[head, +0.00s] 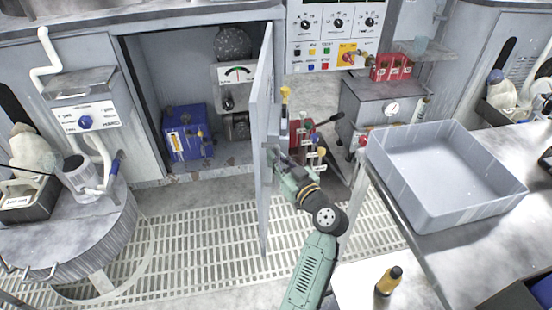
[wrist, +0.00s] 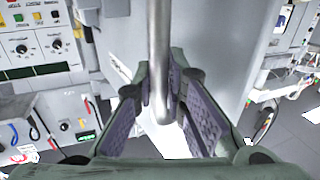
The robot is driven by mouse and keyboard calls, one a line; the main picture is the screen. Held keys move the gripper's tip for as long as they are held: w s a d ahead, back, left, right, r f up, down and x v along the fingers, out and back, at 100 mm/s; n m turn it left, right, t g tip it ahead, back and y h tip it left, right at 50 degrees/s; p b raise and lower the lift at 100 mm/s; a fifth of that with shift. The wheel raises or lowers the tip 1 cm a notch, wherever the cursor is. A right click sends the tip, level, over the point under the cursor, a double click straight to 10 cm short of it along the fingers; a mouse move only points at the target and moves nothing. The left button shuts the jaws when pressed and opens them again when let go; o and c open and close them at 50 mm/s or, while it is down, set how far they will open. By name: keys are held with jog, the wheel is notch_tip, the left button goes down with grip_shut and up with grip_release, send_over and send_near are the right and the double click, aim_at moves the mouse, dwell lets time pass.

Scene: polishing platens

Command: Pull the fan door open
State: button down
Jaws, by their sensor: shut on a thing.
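The fan door (head: 262,140) is a light grey panel in the head view, swung out from the cabinet and seen nearly edge-on. The cabinet opening to its left stands uncovered. My gripper (head: 275,156) is at the door's right face, partly hidden at its tips. In the wrist view, a round metal bar handle (wrist: 160,55) runs down between the two purple-padded fingers of my gripper (wrist: 163,112), which is shut on it. The door's pale panel (wrist: 215,55) fills the view behind the handle.
Inside the cabinet (head: 145,60) stand a blue box (head: 186,134) and a gauge panel (head: 236,73). A grey tray (head: 450,200) sits on the right bench. A round drum (head: 80,245) stands at left. Slatted floor (head: 190,235) lies clear below the door.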

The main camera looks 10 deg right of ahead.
jog(key=c, duration=1.6)
grip_release()
jog(key=shift+w, duration=0.1)
jog(key=v, duration=1.2)
jog(key=shift+c, duration=0.5)
